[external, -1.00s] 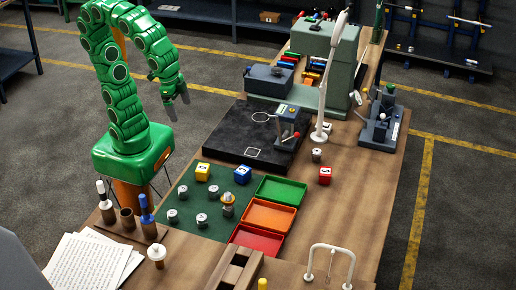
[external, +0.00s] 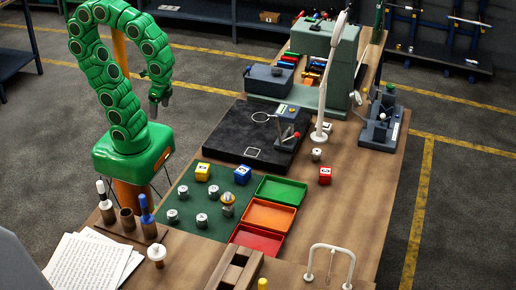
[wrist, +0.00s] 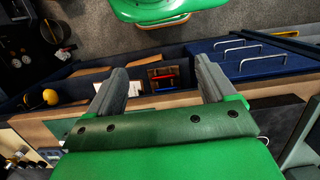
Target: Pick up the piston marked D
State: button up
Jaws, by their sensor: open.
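Several small grey metal cylinders that look like pistons stand on the green mat (external: 186,228), including a front-left piston (external: 172,216), a front-middle piston (external: 201,221), a back piston (external: 214,191) and one at the right with an orange band (external: 228,211). Another similar cylinder (external: 316,154) stands alone on the wooden bench, right of the black plate. Their marks are too small to read, so I cannot tell which is D. My gripper (external: 160,110) hangs open and empty, left of the bench and well away from the pistons. In the wrist view my gripper (wrist: 160,75) shows two parted fingers with nothing between them.
A white lamp post (external: 321,110) and a black plate (external: 226,135) with a stand lie behind.

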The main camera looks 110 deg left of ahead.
jog(key=shift+c, duration=1.1)
jog(key=shift+w, duration=0.1)
jog(key=w+d+f+n+t+y, duration=0.1)
jog(key=w+d+n, duration=0.1)
jog(key=w+d, duration=0.3)
jog(key=w+d+f+n+t+y, duration=0.1)
jog(key=w+d, duration=0.4)
jog(key=w, duration=0.7)
jog(key=w+d+f+n+t+y, duration=0.1)
jog(key=w+d+n, duration=0.3)
jog(key=w, duration=0.5)
jog(key=shift+d+f+t, duration=0.45)
jog(key=shift+d+t, duration=0.15)
jog(key=t, duration=0.1)
send_near(213, 189)
notch_tip(213, 189, down, 2)
jog(key=a, duration=0.2)
jog(key=shift+n, duration=0.4)
jog(key=shift+w+d+x, duration=0.1)
jog(key=shift+d+x, duration=0.1)
jog(key=shift+x, duration=1.15)
jog(key=shift+w+d+x, duration=0.1)
jog(key=shift+d+x, duration=0.1)
jog(key=shift+x, duration=1.15)
jog(key=shift+w+d+x, duration=0.15)
jog(key=shift+d+x, duration=0.05)
jog(key=shift+x, duration=1.1)
